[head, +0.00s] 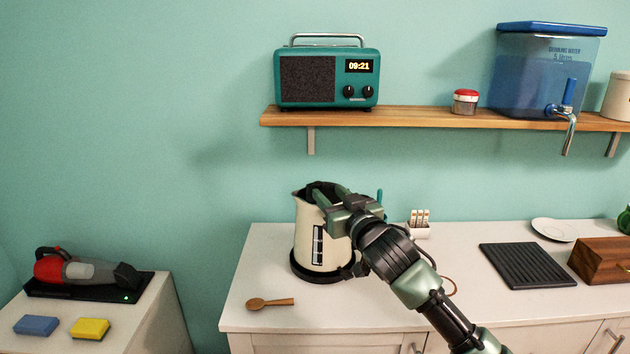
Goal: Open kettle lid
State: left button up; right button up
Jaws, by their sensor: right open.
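A cream kettle (306,240) with a black base, a dark top and a water-level window stands upright on the white counter. My right gripper (330,196) is at the kettle's top, in front of its right side, with the fingers pointing left over the dark lid area (318,187). The gripper is open. My arm and gripper hide the kettle's handle side and part of its top, and I cannot tell whether the fingers touch the lid. My left gripper is not in view.
A wooden spoon (270,303) lies in front of the kettle. A black ribbed mat (526,265), a white plate (554,230) and a wooden box (600,260) are to the right. A wooden shelf (420,117) with a radio (327,78) and water dispenser (545,70) hangs above.

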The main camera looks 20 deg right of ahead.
aim_at(320, 185)
jog(key=w, duration=0.5)
jog(key=w+a+p, duration=0.1)
jog(key=w, duration=0.1)
jog(key=shift+w, duration=0.15)
grip_shut()
dwell(1.3)
